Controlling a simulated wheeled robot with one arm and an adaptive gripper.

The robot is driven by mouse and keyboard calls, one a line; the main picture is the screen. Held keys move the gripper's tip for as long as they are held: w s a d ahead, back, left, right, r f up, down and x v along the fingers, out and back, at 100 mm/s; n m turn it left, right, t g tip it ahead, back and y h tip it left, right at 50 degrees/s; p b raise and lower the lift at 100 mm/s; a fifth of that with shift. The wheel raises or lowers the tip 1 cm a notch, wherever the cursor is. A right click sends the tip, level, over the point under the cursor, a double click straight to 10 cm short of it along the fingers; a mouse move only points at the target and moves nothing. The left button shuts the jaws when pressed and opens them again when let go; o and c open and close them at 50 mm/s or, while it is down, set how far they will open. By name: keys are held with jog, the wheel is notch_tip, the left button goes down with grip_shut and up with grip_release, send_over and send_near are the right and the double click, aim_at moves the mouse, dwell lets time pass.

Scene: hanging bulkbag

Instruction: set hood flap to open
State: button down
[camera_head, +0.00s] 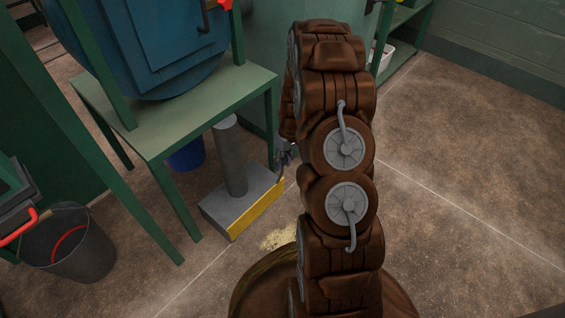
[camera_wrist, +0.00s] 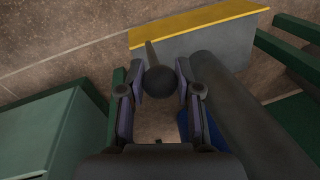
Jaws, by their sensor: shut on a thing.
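A dark ball knob (camera_wrist: 166,84) on a thin rod (camera_wrist: 151,55) shows in the wrist view. My gripper (camera_wrist: 160,75) is shut on the knob, with one finger on each side of it. The rod runs up and slightly left from the knob. In the head view my gripper (camera_head: 284,154) is partly hidden behind my brown arm, and the knob cannot be made out there. I cannot make out a hood flap or its position in either view.
A grey block with a yellow edge (camera_head: 250,212) and a grey post (camera_head: 231,160) stand on the floor by my gripper. A green stand (camera_head: 190,108) carries a blue rounded body (camera_head: 165,45). A dark bucket (camera_head: 75,250) stands at left. The floor at right is clear.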

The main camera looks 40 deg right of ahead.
notch_tip(320, 180, up, 6)
jog(key=p, duration=0.2)
jog(key=shift+p, duration=0.4)
jog(key=shift+f, duration=0.15)
jog(key=c, duration=0.8)
grip_release()
jog(key=r, duration=0.4)
jog(key=d+r, duration=0.1)
jog(key=r, duration=0.3)
jog(key=d+r, duration=0.1)
jog(key=r, duration=0.2)
jog(key=shift+d+r, duration=0.15)
jog(key=shift+r, duration=0.25)
